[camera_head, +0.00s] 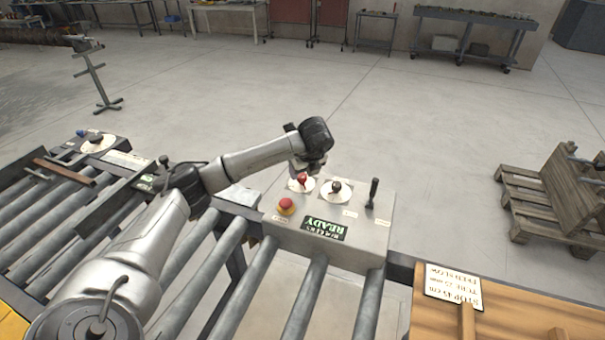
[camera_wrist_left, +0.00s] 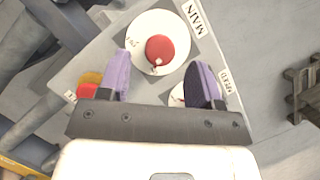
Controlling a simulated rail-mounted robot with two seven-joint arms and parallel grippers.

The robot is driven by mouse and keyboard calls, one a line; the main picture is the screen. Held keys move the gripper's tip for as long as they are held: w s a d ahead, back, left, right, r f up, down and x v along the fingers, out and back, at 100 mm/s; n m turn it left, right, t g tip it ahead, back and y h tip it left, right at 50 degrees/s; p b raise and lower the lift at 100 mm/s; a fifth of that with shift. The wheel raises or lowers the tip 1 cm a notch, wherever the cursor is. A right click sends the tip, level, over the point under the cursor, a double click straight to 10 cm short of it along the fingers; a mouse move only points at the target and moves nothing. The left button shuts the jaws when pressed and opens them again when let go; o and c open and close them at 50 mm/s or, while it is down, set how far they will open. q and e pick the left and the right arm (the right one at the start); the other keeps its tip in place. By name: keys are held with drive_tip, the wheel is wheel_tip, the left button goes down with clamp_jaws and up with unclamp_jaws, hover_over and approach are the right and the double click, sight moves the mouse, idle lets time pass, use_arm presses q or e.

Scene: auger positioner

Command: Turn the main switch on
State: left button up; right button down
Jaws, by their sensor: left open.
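The main switch is a red round knob (camera_wrist_left: 160,48) on a white dial, with a MAIN label (camera_wrist_left: 197,16) beside it in the left wrist view. A small pale mark shows on the knob's lower edge; the small lettering on the dial is hard to read. In the head view the red knob (camera_head: 300,178) sits on the grey control box (camera_head: 363,235). My left gripper (camera_wrist_left: 162,74) is open, its purple-padded fingers apart on either side of the knob in the picture. In the head view the gripper (camera_head: 305,168) is over the knob. Contact cannot be told.
A red mushroom button (camera_head: 286,204), a black knob (camera_head: 336,187) and a black lever (camera_head: 372,192) stand close by on the box. A READY display (camera_head: 324,228) faces up. Rollers (camera_head: 300,300) lie in front; a wooden beam (camera_head: 510,315) is at lower right.

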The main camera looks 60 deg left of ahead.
use_arm(q)
drive_tip(key=p+v, duration=0.1)
drive_tip(key=v, duration=0.9)
drive_tip(key=shift+r+p, duration=0.35)
drive_tip(key=shift+d, duration=0.15)
